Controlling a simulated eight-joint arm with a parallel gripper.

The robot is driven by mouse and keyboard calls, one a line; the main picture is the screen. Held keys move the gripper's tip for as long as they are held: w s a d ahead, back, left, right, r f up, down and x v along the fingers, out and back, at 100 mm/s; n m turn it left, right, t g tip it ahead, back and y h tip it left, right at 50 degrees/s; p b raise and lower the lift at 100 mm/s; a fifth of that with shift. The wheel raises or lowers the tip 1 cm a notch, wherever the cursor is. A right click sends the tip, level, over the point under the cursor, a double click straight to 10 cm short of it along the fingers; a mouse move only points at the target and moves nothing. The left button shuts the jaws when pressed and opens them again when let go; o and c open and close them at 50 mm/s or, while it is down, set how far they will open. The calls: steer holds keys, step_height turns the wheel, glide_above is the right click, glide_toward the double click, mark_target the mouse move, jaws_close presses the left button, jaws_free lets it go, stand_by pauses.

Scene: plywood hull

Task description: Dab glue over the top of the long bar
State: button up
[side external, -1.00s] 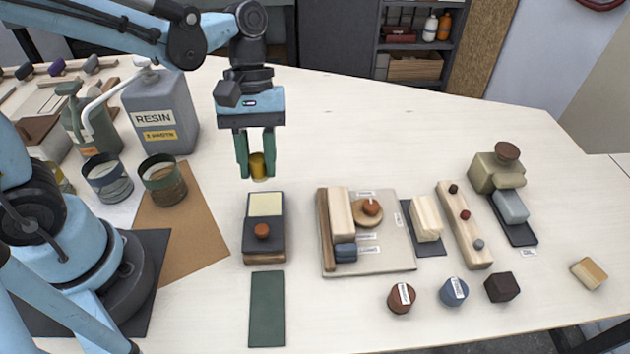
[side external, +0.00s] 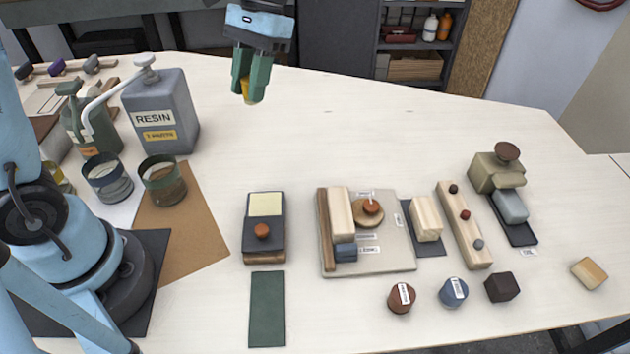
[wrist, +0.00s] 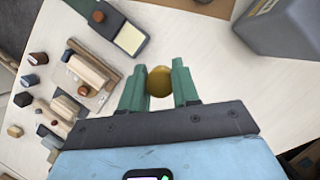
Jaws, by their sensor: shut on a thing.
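My gripper (side external: 247,96) is shut on a small yellow thing (side external: 246,89), held high above the back left of the table. The wrist view shows its rounded yellow end (wrist: 159,82) between the green fingers; the rest is hidden. A long pale wooden bar (side external: 471,242) with three small knobs on top lies right of centre, well away from my gripper. A shorter pale bar (side external: 340,205) and a thin brown strip (side external: 326,240) lie on a grey board (side external: 390,258). No label tells which is the long bar. No glue is visible on their tops.
A dark case with a pale yellow pad (side external: 265,205) and a brown knob stands left of the board. A grey resin can (side external: 178,98), a green pump bottle (side external: 103,130) and two cups stand at the left. Several small blocks lie in front. The back middle is clear.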

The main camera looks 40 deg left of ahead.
steer(key=w+d+f+n+t+h, duration=0.1)
steer(key=d+f+n+h, duration=0.1)
steer(key=d+n, duration=0.45)
steer(key=w+d+f+n+t+h, duration=0.1)
steer(key=w+d+f+n, duration=0.15)
steer(key=d, duration=0.75)
steer(key=shift+s+a+f, duration=0.1)
steer(key=shift+s+f, duration=0.05)
steer(key=shift+f, duration=1.75)
steer(key=shift+s+f, duration=0.15)
steer(key=shift+f, duration=1.7)
steer(key=shift+s+d+f, duration=0.15)
steer(key=shift+s+d, duration=2.95)
steer(key=shift+w+a, duration=3.05)
steer(key=shift+w+a+r, duration=0.1)
steer(key=shift+r, duration=0.1)
step_height(320, 180, up, 8)
steer(key=shift+f, duration=0.2)
